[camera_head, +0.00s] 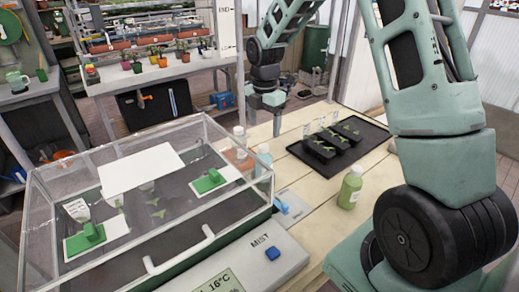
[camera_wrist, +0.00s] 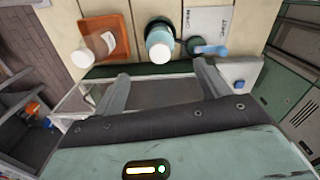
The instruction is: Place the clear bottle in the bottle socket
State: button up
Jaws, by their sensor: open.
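My gripper (camera_head: 272,122) is open and empty above the table, behind the bottles in the head view. In the wrist view its two fingers (camera_wrist: 162,72) are spread, with a white-capped, pale bluish see-through bottle (camera_wrist: 160,40) just beyond the gap. That bottle (camera_head: 263,160) stands upright beside the clear box in the head view. Another white-capped bottle (camera_head: 240,143) stands at an orange tray (camera_wrist: 120,28); its cap (camera_wrist: 83,58) shows in the wrist view. A grey plate (camera_wrist: 222,20) has a blue lever (camera_wrist: 210,50) and a dark round part, possibly the socket.
A clear-walled box (camera_head: 45,205) with seedlings and green-handled blocks fills the left front, with a mist panel (camera_head: 235,262) before it. A green bottle (camera_head: 350,187) and black seedling tray (camera_head: 375,140) stand to the right. Bare planks (camera_head: 315,205) lie between.

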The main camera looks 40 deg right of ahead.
jog(key=s+a+r+m, duration=0.1)
jog(key=a, duration=0.3)
jog(key=s+a+r, duration=0.1)
jog(key=s+a, duration=0.1)
jog(key=a, duration=0.1)
jog(key=s+a+r+m, duration=0.1)
jog(key=a, duration=0.3)
jog(key=shift+s+a+m, duration=0.3)
jog(key=shift+s, duration=0.05)
jog(key=s+a+m, duration=0.1)
jog(key=s+a, duration=0.2)
jog(key=s+a+r+m, duration=0.1)
jog(key=s+a, duration=0.2)
jog(key=s+a+r+m, duration=0.1)
jog(key=s+a, duration=0.1)
jog(key=a, duration=0.1)
jog(key=shift+s+a+y, duration=0.2)
jog(key=shift+s+y, duration=0.1)
jog(key=shift+s, duration=0.1)
jog(key=s+a+m, duration=0.2)
jog(key=s+m, duration=0.1)
jog(key=s, duration=0.5)
jog(key=s+a+m, duration=0.3)
jog(key=s+m, duration=0.1)
jog(key=s, duration=0.5)
jog(key=shift+s+a+r, duration=0.15)
jog(key=shift+a, duration=0.1)
